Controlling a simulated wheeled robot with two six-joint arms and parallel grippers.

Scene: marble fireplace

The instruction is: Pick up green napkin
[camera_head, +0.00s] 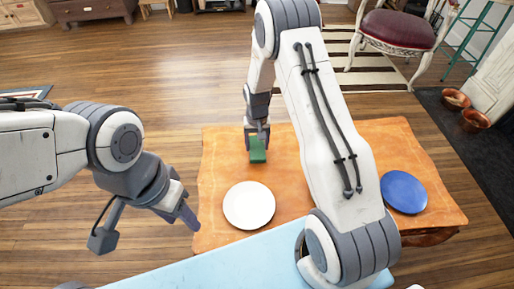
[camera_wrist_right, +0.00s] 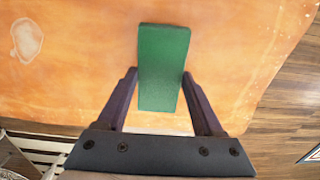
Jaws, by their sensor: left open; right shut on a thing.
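The green napkin (camera_head: 257,156) is a small folded rectangle at the back left part of the wooden table. My right gripper (camera_head: 257,136) reaches down to it and is shut on its edge. In the right wrist view the napkin (camera_wrist_right: 161,62) lies lengthwise between the two fingertips of the right gripper (camera_wrist_right: 160,80), with its far end sticking out beyond them. I cannot tell whether it is lifted off the table. My left gripper (camera_head: 183,213) is open and empty, left of the table.
A white plate (camera_head: 249,205) lies on the orange wooden table (camera_head: 290,183) in front of the napkin. A blue plate (camera_head: 403,191) lies at the table's right. A red-seated chair (camera_head: 398,29) stands behind on a striped rug (camera_head: 345,65). Wooden floor is open at left.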

